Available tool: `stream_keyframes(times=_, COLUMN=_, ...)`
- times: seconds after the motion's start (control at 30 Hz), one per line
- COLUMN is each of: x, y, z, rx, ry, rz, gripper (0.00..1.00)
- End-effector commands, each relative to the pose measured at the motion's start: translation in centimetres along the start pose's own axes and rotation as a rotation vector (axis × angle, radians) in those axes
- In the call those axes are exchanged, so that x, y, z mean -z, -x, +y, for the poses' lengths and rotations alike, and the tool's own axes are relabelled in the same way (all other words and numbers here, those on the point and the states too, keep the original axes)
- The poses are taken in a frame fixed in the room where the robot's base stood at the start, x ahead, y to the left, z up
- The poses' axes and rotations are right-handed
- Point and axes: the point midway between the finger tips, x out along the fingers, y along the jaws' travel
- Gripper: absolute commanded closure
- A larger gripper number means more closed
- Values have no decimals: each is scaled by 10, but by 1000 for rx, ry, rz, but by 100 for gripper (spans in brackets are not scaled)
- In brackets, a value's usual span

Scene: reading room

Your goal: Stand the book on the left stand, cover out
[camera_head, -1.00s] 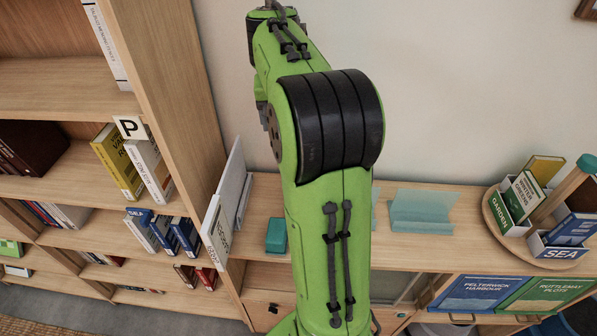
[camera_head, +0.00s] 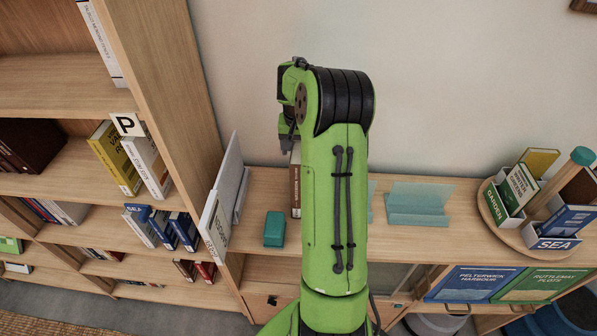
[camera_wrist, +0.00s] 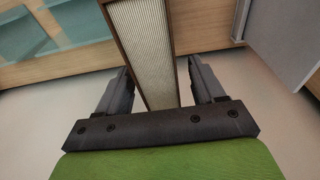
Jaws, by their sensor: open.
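A brown book (camera_head: 295,188) shows in the head view as a narrow upright strip left of my arm, above the wooden counter; my arm hides the rest. In the wrist view the book (camera_wrist: 147,45) shows its pale page edges between dark cover edges and lies between the two fingers of my gripper (camera_wrist: 158,70). The fingers are open, with gaps on both sides of the book. The left teal stand (camera_head: 372,201) is mostly hidden behind my arm. The right teal stand (camera_head: 418,205) is empty. Two teal shapes show at the upper left of the wrist view.
A teal block (camera_head: 275,229) sits on the counter (camera_head: 460,230) left of my arm. White panels (camera_head: 228,195) stand at the counter's left end beside the tall bookcase (camera_head: 165,90). A round carousel (camera_head: 500,222) with books stands at the right. Counter room is clear before the right stand.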

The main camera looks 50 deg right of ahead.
Motion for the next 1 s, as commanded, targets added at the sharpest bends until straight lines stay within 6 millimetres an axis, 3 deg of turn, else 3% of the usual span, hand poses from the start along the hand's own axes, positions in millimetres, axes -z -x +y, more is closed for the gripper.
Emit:
stream_keyframes(times=0.1, x=0, y=-11, z=0, rx=1, ry=-1, rz=0, gripper=32)
stream_keyframes(times=0.3, x=0, y=-12, z=0, rx=0, ry=0, rz=2, gripper=32)
stream_keyframes(times=0.73, x=1, y=-12, z=0, rx=0, ry=0, rz=2, gripper=98)
stream_keyframes(times=1.0, x=1, y=-12, z=0, rx=0, ry=0, rz=3, gripper=100)
